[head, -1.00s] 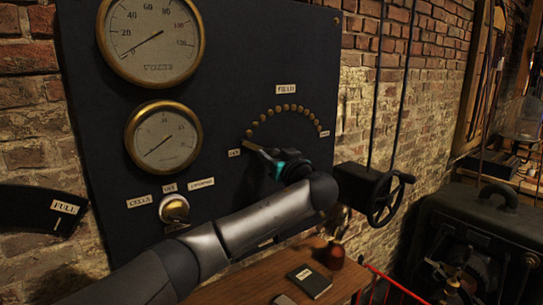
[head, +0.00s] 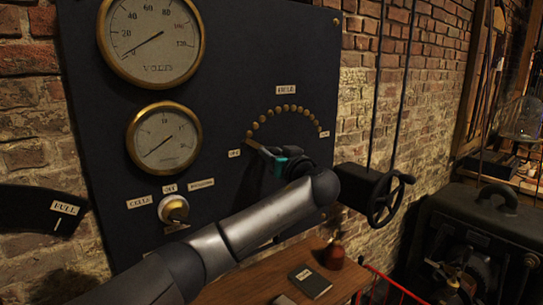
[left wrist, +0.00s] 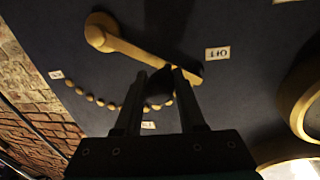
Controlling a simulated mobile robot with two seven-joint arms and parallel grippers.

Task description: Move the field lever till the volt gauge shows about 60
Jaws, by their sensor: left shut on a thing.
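The volt gauge (head: 150,38) is the upper brass-rimmed dial on the dark panel, its needle near the zero end. The field lever (head: 256,147) lies close to the OFF label, at the left end of an arc of brass studs (head: 285,109). My left gripper (head: 275,157) is at the lever, partly hidden by my arm. In the left wrist view, the brass lever (left wrist: 135,50) runs from its round pivot towards the OFF label, and my left gripper (left wrist: 160,80) is shut on its dark knob (left wrist: 161,86). My right gripper is out of view.
A second gauge (head: 164,138) sits below the volt gauge, with a selector knob (head: 173,208) under it. A handwheel (head: 387,202) stands right of the panel. A wooden table (head: 250,287) below holds a dark book (head: 310,281) and a reddish-brown object (head: 334,255).

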